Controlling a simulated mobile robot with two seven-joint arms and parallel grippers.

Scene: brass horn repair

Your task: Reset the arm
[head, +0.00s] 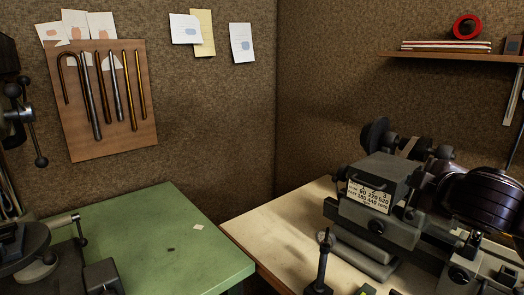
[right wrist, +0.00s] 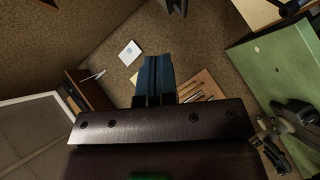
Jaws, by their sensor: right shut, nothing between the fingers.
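My right gripper (right wrist: 155,65) shows in the right wrist view, with its two blue-grey fingers side by side and shut. Nothing shows between the fingers, and they point out into open space towards the room. No gripper can be made out in the head view. My left gripper is in neither view.
A green bench (head: 185,240) at left and a pale bench (head: 272,236) with a grey machine (head: 372,222) nearly meet below the corner. A wooden board (head: 115,150) with several metal tubes hangs on the left wall. A shelf (head: 450,57) is at upper right.

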